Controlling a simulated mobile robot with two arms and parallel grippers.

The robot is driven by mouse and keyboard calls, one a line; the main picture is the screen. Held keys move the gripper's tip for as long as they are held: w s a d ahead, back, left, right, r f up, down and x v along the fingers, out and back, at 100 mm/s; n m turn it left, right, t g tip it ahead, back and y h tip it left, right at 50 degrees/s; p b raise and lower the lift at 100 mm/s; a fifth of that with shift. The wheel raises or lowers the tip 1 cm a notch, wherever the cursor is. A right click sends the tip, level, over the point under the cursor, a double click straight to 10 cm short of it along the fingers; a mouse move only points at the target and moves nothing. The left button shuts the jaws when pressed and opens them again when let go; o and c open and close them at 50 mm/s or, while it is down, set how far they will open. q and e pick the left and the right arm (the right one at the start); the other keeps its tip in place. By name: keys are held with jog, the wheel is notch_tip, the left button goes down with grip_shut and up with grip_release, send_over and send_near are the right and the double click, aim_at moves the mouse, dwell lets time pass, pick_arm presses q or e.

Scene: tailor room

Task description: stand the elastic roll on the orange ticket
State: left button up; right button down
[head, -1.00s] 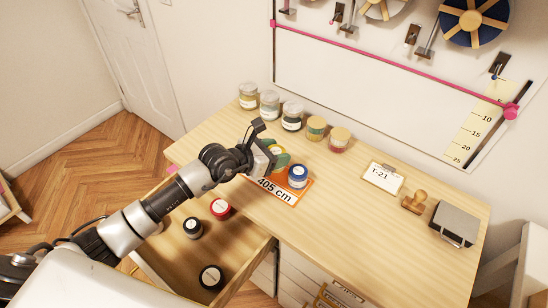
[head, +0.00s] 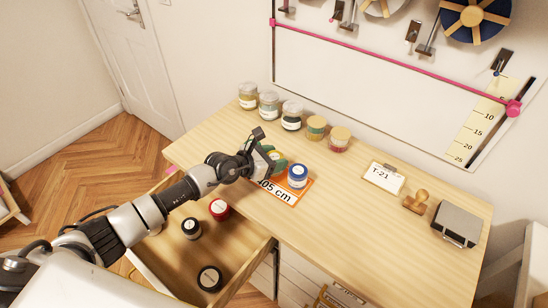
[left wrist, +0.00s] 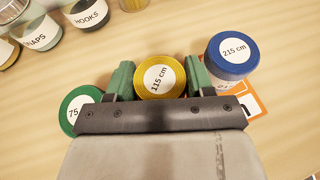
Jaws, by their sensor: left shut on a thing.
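My left gripper (head: 272,160) is shut on a yellow roll labelled 115 cm (left wrist: 159,77), its green fingers on either side of it. In the head view the roll is mostly hidden behind the gripper. The orange ticket (head: 290,195), reading 405 cm, lies on the table just right of the gripper, its left end covered by it. A blue roll labelled 215 cm (head: 298,174) stands upright on the ticket. A green roll (left wrist: 78,108) is left of the gripper in the left wrist view. I cannot tell whether the yellow roll touches the table. My right gripper is out of view.
Several jars (head: 291,117) line the table's back edge. A T-21 card (head: 384,177), a wooden stamp (head: 416,201) and a grey box (head: 456,224) are at the right. An open drawer (head: 246,262) at the front holds red and black rolls. The table's middle right is clear.

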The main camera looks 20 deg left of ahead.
pick_arm(q)
jog(key=o, duration=0.6)
jog(key=shift+f, duration=0.1)
jog(key=v, duration=1.1)
jog(key=shift+r, duration=0.25)
jog(key=shift+s+a+r, duration=0.25)
jog(key=shift+s, duration=0.1)
jog(key=shift+a, duration=0.1)
